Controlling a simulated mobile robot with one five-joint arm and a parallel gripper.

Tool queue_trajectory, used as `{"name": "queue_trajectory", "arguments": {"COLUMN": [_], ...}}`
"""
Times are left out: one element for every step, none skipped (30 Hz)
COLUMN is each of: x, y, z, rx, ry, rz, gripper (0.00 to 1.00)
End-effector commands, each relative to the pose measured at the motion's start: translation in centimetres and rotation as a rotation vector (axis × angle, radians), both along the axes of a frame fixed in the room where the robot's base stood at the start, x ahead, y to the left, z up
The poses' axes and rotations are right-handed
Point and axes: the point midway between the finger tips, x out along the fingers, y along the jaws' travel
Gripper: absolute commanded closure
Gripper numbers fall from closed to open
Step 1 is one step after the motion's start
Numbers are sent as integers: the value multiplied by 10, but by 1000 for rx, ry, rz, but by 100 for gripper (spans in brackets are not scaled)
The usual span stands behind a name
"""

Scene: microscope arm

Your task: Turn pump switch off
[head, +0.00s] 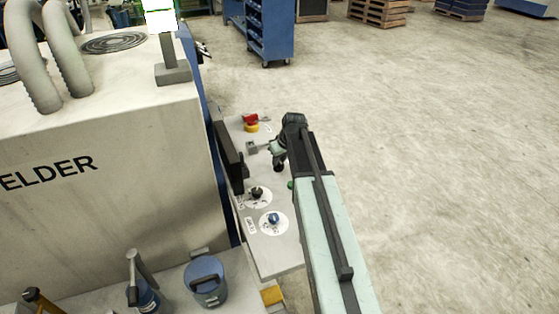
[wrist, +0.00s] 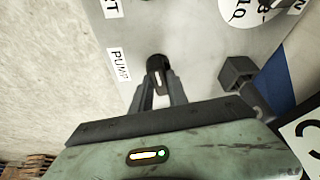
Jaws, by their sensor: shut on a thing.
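In the head view my gripper (head: 275,150) is over the far part of the grey control panel (head: 284,250). The pump switch is hidden there behind my gripper and arm.
A dark grey block (wrist: 237,70) stands right of the switch in the wrist view. Nearer on the panel are a black knob (head: 257,192) and a blue knob (head: 273,217). A red and yellow button (head: 251,122) is beyond. A dark screen (head: 228,155) stands left; open floor lies right.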

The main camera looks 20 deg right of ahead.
Motion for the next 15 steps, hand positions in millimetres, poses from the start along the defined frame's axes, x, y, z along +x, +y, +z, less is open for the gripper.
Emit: {"name": "queue_trajectory", "arguments": {"x": [1,1,1,1,1,1,2,2,2,2,2,2,3,3,3], "y": [-2,-2,-2,-3,-3,-3,-3,-3,-3,-3,-3,-3,-4,-4,-4], "z": [0,0,0,0,0,0,0,0,0,0,0,0,0,0,0], "rx": [-1,0,0,0,0,0,0,0,1,1,1,1,0,1,2], "ry": [1,1,1,0,0,1,0,0,1,1,1,2,1,1,2], "rz": [38,64,102,130,158,197,226,255,293,321,349,388,416,444,484], "gripper": [100,100,100,100,100,100,100,100,100,100,100,100,100,100,100]}}
